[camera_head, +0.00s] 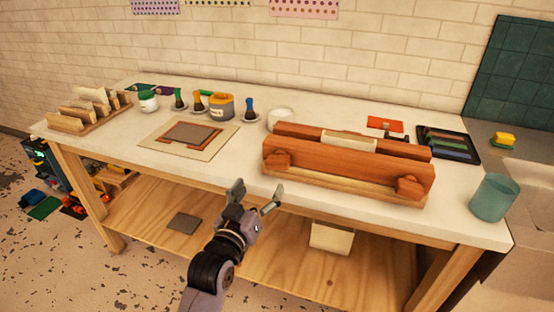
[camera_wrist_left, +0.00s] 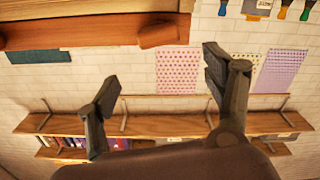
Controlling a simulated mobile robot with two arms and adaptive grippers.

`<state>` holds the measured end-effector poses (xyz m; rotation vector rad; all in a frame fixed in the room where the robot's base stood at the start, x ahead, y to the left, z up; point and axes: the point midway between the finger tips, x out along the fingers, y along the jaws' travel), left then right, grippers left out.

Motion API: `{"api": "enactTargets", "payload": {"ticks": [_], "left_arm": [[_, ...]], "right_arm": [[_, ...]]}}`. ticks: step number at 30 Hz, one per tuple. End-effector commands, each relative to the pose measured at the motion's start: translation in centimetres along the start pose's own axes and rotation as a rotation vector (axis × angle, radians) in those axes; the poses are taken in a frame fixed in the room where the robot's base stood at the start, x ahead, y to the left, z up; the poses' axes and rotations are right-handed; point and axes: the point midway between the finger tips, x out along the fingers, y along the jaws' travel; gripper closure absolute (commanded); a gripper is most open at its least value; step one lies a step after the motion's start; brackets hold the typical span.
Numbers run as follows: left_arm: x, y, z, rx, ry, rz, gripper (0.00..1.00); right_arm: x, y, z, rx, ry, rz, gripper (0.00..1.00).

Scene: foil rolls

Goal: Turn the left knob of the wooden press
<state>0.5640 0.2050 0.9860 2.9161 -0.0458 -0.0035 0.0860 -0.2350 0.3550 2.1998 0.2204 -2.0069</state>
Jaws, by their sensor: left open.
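The wooden press (camera_head: 335,160) is a reddish-brown beam assembly on the right half of the white bench, with a pale block between its beams. Its left knob (camera_head: 277,158) sits low on the front face at the left end, and its right knob (camera_head: 409,187) at the right end. My left gripper (camera_head: 256,197) is open and empty, in front of the bench edge, below and left of the left knob and apart from it. In the left wrist view, which looks upside down, the left knob (camera_wrist_left: 163,34) shows above the open fingers (camera_wrist_left: 160,78). My right gripper does not show.
A framed board (camera_head: 165,148) lies left of the press, with jars and brushes behind it. A teal cup (camera_head: 494,197) stands at the bench's right end. A wooden rack (camera_head: 90,112) stands at the far left. The lower shelf (camera_head: 150,215) is mostly bare.

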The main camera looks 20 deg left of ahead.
Motion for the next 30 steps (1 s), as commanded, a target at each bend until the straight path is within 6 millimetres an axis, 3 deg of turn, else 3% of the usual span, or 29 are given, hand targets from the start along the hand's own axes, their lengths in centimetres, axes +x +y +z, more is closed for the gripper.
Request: {"api": "enactTargets", "payload": {"ticks": [6,15,22,30], "left_arm": [[4.9,0.1,-0.2,0.0,0.0,0.001,0.25],[10.5,0.1,-0.1,0.0,0.0,0.001,0.25],[12.8,0.0,0.0,0.0,-0.001,0.001,0.25],[13.3,0.0,0.1,0.0,-0.001,0.001,0.25]], "right_arm": [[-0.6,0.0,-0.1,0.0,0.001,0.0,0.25],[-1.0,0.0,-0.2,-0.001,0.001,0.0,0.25],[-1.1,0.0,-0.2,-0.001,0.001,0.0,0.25],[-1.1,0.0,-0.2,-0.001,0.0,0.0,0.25]]}}
